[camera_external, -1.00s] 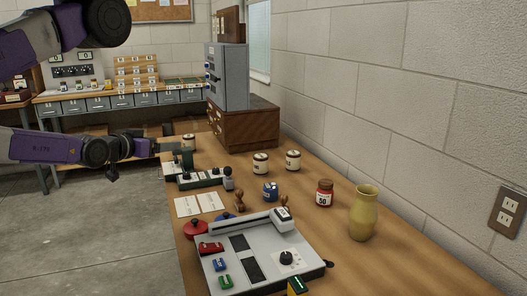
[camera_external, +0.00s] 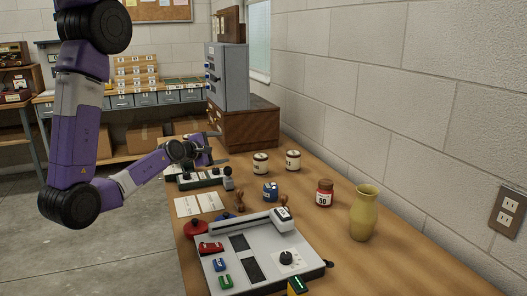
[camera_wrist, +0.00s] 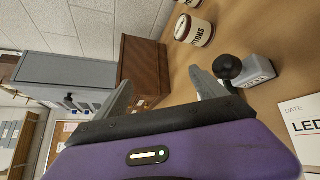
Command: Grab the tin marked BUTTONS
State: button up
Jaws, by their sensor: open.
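The tin marked BUTTONS is a cream cylinder with dark lettering, near the top of the wrist view (camera_wrist: 197,31). In the external view it appears to be the left of two cream tins (camera_external: 260,164) on the wooden table; its lettering is too small to read there. The other cream tin (camera_external: 293,160) stands to its right and shows partly at the wrist view's top edge. My gripper (camera_external: 220,147) is open and empty, left of the tins and apart from them. Its fingers also show in the wrist view (camera_wrist: 159,82), with the BUTTONS tin beyond them.
A brown wooden cabinet (camera_external: 247,129) carries a grey unit (camera_external: 227,76) behind the tins. A blue jar (camera_external: 270,192), red jar (camera_external: 324,194) and yellow vase (camera_external: 363,214) stand nearer the camera.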

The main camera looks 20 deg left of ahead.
aim_at(257, 156)
jog(key=w+d+f+n+g+h, duration=0.1)
jog(key=w+d+f+n, duration=0.1)
jog(key=w, duration=0.1)
jog(key=w+d+f+n+g+h, duration=0.1)
jog(key=w+d+f+n+h, duration=0.1)
jog(key=w+d+n, duration=0.1)
jog(key=w+d+f+n+g+h, duration=0.1)
jog(key=w+d+f+n+h, duration=0.1)
jog(key=w, duration=0.3)
jog(key=shift+d+n, duration=0.4)
jog(key=shift+d, duration=0.05)
jog(key=x, duration=0.7)
jog(key=shift+w+d+f, duration=0.1)
jog(key=shift+w+d, duration=0.05)
jog(key=shift+d, duration=0.05)
grip_shut()
jog(key=shift+r, duration=0.2)
